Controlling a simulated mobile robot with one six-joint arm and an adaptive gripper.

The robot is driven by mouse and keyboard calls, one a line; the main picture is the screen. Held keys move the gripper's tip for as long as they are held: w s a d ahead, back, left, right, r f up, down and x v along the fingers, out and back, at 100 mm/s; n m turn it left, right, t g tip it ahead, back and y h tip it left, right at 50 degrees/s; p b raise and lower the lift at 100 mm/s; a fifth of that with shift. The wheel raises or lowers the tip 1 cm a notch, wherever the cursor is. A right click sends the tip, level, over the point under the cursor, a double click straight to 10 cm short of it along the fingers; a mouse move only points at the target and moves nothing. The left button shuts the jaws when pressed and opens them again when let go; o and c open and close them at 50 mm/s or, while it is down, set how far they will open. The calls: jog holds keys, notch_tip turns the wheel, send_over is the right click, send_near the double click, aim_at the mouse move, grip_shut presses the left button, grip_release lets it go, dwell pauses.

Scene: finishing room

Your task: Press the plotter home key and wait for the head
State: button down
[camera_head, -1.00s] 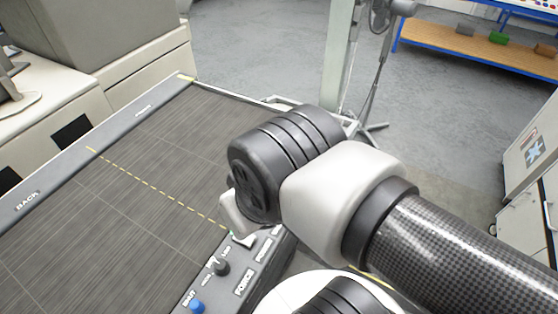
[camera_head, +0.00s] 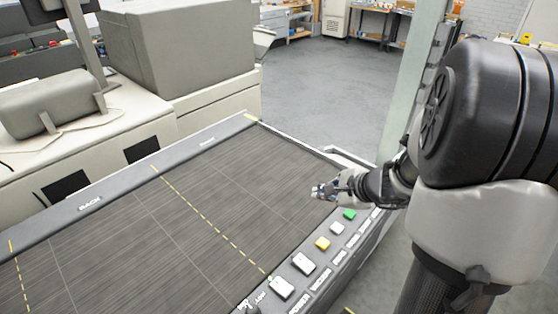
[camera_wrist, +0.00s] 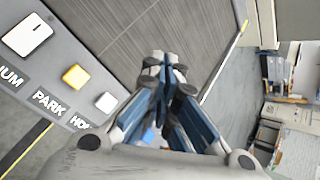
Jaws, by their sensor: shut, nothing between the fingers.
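The plotter home key is a small white square key on the front control strip, between a yellow key and a green key (camera_head: 349,214). I see this home key (camera_head: 337,228) in the head view, and the home key (camera_wrist: 105,102) in the wrist view beside a partly covered label starting "HO". My gripper (camera_head: 322,191) is shut and empty, above the dark plotter bed (camera_head: 200,200) behind the key row. In the wrist view my gripper's fingertips (camera_wrist: 165,62) are together, up and right of the home key and apart from it. No plotter head is clearly visible.
The yellow park key (camera_head: 322,243) and white rocker switches (camera_head: 303,263) line the same strip. A pale post (camera_head: 412,80) stands behind the bed's right corner. Grey machine housings (camera_head: 180,45) line the far left side. The bed surface is clear.

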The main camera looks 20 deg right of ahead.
jog(key=s+d+f+m+h, duration=0.1)
jog(key=d+f+m, duration=0.2)
jog(key=d, duration=0.2)
jog(key=shift+s+d+f, duration=0.15)
jog(key=b, duration=0.6)
send_over(335, 228)
notch_tip(335, 228, down, 8)
jog(key=shift+s+r, duration=0.1)
jog(key=shift+r, duration=0.05)
jog(key=shift+f+b, duration=0.55)
jog(key=shift+b, duration=0.1)
jog(key=shift+f, duration=0.2)
dwell(0.4)
jog(key=shift+f+b, duration=0.25)
jog(key=shift+b, duration=0.4)
